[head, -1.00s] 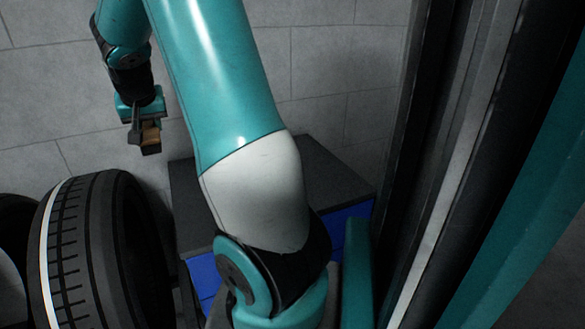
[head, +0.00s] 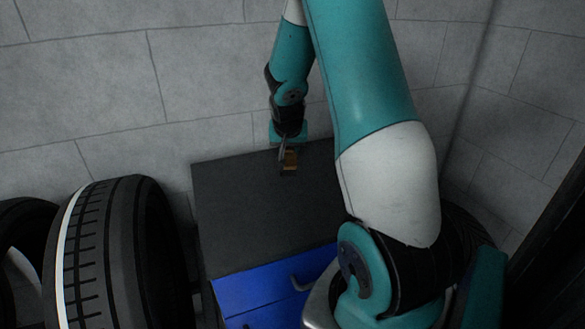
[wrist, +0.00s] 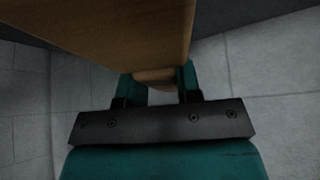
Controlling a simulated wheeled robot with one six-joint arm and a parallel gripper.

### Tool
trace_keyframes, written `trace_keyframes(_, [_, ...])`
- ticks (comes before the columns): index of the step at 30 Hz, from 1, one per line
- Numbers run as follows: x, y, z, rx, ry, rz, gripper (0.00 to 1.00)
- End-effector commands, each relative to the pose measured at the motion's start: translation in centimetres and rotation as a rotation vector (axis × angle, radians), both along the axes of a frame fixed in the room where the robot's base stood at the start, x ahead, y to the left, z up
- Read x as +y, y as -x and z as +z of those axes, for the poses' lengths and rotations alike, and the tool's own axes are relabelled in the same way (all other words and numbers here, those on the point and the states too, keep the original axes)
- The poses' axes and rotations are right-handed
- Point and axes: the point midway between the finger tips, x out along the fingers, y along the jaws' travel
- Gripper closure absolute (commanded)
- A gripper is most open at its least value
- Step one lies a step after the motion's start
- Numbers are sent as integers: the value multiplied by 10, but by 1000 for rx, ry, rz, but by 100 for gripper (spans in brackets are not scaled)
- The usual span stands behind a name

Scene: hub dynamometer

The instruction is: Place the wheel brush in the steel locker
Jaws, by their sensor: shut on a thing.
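My gripper (head: 288,165) is shut on the wheel brush (head: 291,160), a small brown piece in the head view. It hangs above the far part of a dark cabinet top; the exact height is hard to tell. In the wrist view, the brush (wrist: 120,30) shows as a large wooden brown block close to the camera, between the fingers of my gripper (wrist: 155,88). Its bristles are not visible. I cannot make out a steel locker for sure in either view.
The dark-topped cabinet (head: 240,220) with blue drawers (head: 275,285) stands by the tiled wall (head: 200,70). A large tyre (head: 125,250) stands left of it, with another tyre (head: 25,225) at the left edge. A dark upright (head: 550,240) is at the right edge.

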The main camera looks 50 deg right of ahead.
Motion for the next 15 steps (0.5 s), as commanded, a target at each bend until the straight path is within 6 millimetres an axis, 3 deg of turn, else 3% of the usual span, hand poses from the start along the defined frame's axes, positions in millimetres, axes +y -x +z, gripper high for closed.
trace_keyframes(3, [0,1,-25,2,-2,-1,100])
trace_keyframes(15, [-1,1,-72,0,-1,-2,100])
